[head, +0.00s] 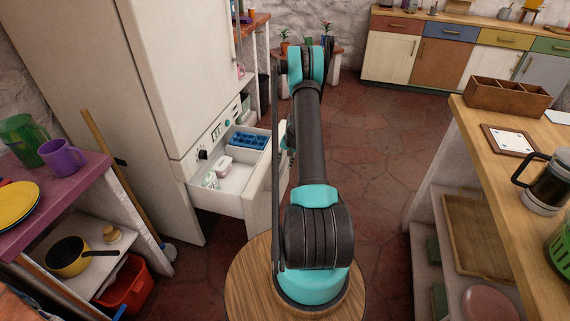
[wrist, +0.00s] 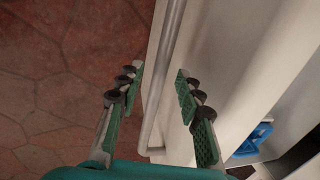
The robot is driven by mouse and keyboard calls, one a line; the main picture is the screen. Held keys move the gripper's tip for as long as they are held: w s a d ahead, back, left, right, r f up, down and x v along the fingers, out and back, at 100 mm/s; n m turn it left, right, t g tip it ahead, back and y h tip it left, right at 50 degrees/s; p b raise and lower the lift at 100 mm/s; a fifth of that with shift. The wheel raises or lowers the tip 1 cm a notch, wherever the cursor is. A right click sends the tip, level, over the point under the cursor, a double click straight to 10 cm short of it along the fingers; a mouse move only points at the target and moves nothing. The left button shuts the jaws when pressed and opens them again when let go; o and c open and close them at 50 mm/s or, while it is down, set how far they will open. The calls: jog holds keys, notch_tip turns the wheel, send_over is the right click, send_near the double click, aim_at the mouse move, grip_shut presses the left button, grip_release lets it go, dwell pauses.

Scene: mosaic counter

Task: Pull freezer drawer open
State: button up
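The white freezer drawer (head: 236,180) stands pulled out from the bottom of the white fridge-freezer (head: 160,80) in the head view. A blue tray (head: 249,141) and small pale items (head: 222,165) lie inside. In the wrist view the drawer front (wrist: 222,55) carries a long pale bar handle (wrist: 166,62). My gripper (wrist: 158,74) is open, with one green-padded finger on each side of the handle. A gap shows beside the bar; I cannot tell whether either finger touches it. In the head view my arm hides most of the gripper and the handle.
A wooden counter (head: 500,170) with a coffee pot (head: 546,184) stands at right. A purple table (head: 60,190) and a leaning broom (head: 125,175) are at left. Open tiled floor (head: 370,140) lies to the right of my arm. Coloured cabinets (head: 440,60) line the back.

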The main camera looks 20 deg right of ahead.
notch_tip(320, 180, up, 12)
jog(key=s+d, duration=0.1)
jog(key=shift+s+d+f, duration=0.2)
jog(key=shift+d+f, duration=0.05)
jog(key=shift+d, duration=0.15)
dwell(0.3)
jog(key=s+a+r+n+t+h, duration=0.1)
jog(key=s+a+r+n, duration=0.1)
jog(key=s+a+r, duration=0.6)
jog(key=s+a+r+n, duration=0.1)
jog(key=s+a+r, duration=0.5)
jog(key=r, duration=0.4)
jog(key=s+a+n+t, duration=0.1)
jog(key=s+a+n, duration=0.1)
jog(key=s, duration=0.9)
jog(key=s+a+n+t, duration=0.1)
jog(key=s+a, duration=0.3)
jog(key=s, duration=0.8)
jog(key=shift+r+n+h, duration=0.35)
jog(key=shift+n+h, duration=0.05)
jog(key=shift+n, duration=0.2)
